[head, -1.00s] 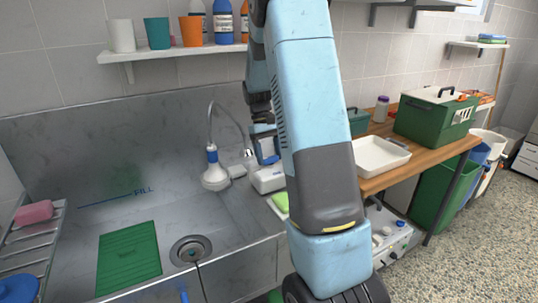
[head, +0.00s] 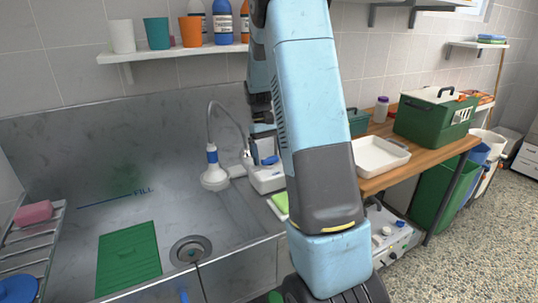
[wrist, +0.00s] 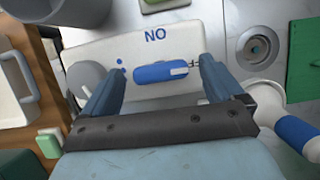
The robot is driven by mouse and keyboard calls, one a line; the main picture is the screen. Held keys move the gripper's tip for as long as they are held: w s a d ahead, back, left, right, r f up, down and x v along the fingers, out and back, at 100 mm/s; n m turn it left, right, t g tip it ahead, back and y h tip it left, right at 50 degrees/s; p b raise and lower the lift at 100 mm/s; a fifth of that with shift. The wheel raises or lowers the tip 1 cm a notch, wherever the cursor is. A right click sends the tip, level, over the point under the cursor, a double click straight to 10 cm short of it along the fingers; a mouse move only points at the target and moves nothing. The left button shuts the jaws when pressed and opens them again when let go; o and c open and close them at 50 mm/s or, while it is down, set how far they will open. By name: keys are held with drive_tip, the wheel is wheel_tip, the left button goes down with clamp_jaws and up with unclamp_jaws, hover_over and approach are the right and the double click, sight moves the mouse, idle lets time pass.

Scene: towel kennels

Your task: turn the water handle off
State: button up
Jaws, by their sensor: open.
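The blue water handle (wrist: 160,73) lies lengthwise across the white box (wrist: 110,52) in the wrist view, with a white mark at its right end. Blue letters on the box read "NO" in this view. My gripper (wrist: 162,65) is open, with one finger to each side of the handle's ends; I cannot tell whether either finger touches it. In the head view the handle (head: 269,160) shows small on the white box (head: 267,181), beside the sink. My arm hides part of the box and most of the gripper there.
A white shower head (head: 213,176) on a grey hose stands left of the box. The steel sink has a drain (head: 190,250) and a green mat (head: 128,258). A white tray (head: 381,155) and a green carrier (head: 436,114) sit on the wooden bench at right.

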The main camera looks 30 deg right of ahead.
drive_tip(key=v, duration=0.7)
drive_tip(key=shift+r, duration=0.15)
drive_tip(key=shift+w, duration=0.1)
idle(0.5)
drive_tip(key=s+a+r+t, duration=0.3)
drive_tip(key=s+a+r, duration=0.1)
drive_tip(key=s+r, duration=0.25)
drive_tip(key=s+a+r+t, duration=0.2)
drive_tip(key=s+a+r, duration=0.3)
drive_tip(key=s, duration=0.3)
drive_tip(key=s+a+t, duration=0.2)
drive_tip(key=s, duration=0.5)
drive_tip(key=s+a+t, duration=0.3)
drive_tip(key=s, duration=0.4)
drive_tip(key=shift+s+a+f, duration=0.2)
drive_tip(key=shift+c, duration=0.2)
